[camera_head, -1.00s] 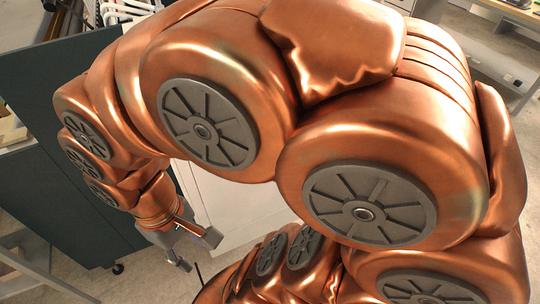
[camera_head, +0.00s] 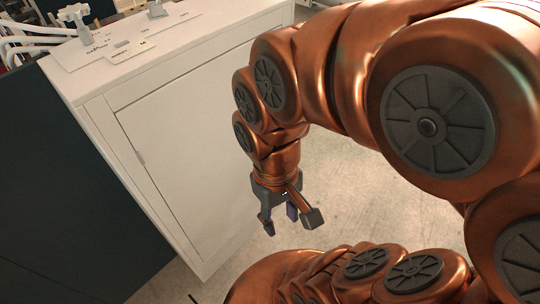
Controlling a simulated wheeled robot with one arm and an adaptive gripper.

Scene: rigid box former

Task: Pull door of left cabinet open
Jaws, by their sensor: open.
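A white cabinet (camera_head: 98,105) stands at the left centre in the head view, its top towards the back. Its front has a large flat white door (camera_head: 195,135), which looks shut, with a thin dark gap along its left edge. A small fitting (camera_head: 140,157) sits at that left edge; I cannot tell if it is a handle or a hinge. My gripper (camera_head: 288,216) is open and empty, pointing down. In the picture it is right of the door, apart from it. Part of the cabinet's upper right is hidden behind my arm.
A dark green cabinet or panel (camera_head: 60,200) stands directly left of the white cabinet. White pipes and a fitting (camera_head: 75,22) are on or behind the white cabinet's top. Bare concrete floor (camera_head: 345,195) lies right of the cabinet, around my gripper.

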